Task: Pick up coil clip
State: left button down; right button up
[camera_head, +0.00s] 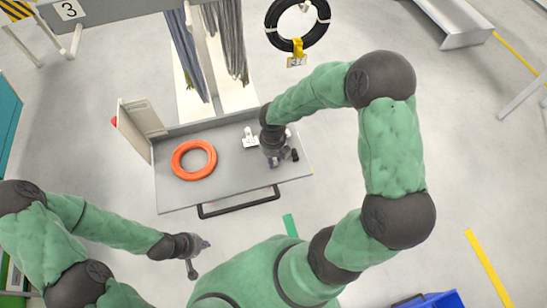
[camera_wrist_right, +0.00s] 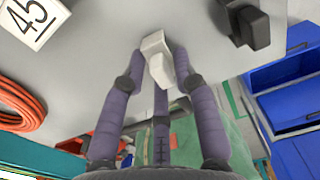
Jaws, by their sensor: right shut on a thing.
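A white piece that looks like the coil clip (camera_wrist_right: 157,58) is pinched between the fingertips of my right gripper (camera_wrist_right: 160,68) in the right wrist view. Its far part rests against or just over the grey surface; I cannot tell which. In the head view my right gripper (camera_head: 274,162) is over the right part of the grey tray table (camera_head: 230,183) and mostly hides the clip. My left gripper (camera_head: 198,258) is empty, low in front of the table, with its fingers apart.
An orange coil (camera_head: 194,160) lies on the table's left half; a white numbered tag (camera_head: 250,138) and a black piece (camera_head: 295,155) lie near the right gripper. A black hose coil (camera_head: 297,25) with a yellow clip hangs behind. An upright panel (camera_head: 138,130) edges the table's left.

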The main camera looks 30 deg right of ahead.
jog(key=shift+r+p, duration=0.3)
jog(key=shift+r, duration=0.35)
notch_tip(320, 180, up, 2)
jog(key=shift+r+p, duration=0.2)
jog(key=shift+p, duration=0.3)
jog(key=s+a+r+p, duration=0.2)
jog(key=a+r, duration=0.2)
jog(key=r, duration=0.1)
jog(key=shift+s+r, duration=0.15)
jog(key=shift+s, duration=0.1)
jog(key=s+a+r, duration=0.1)
jog(key=a, duration=0.1)
jog(key=s+a+r+p, duration=0.1)
jog(key=s+a, duration=0.1)
jog(key=s+a+r, duration=0.1)
jog(key=a, duration=0.1)
jog(key=shift+s+a+r+p, duration=0.2)
jog(key=shift+s+r+p, duration=0.05)
jog(key=shift+s+p, duration=0.15)
jog(key=shift+c, duration=0.7)
jog(key=shift+s+a+r, duration=0.25)
jog(key=shift+s+a, duration=0.1)
jog(key=shift+a, duration=0.2)
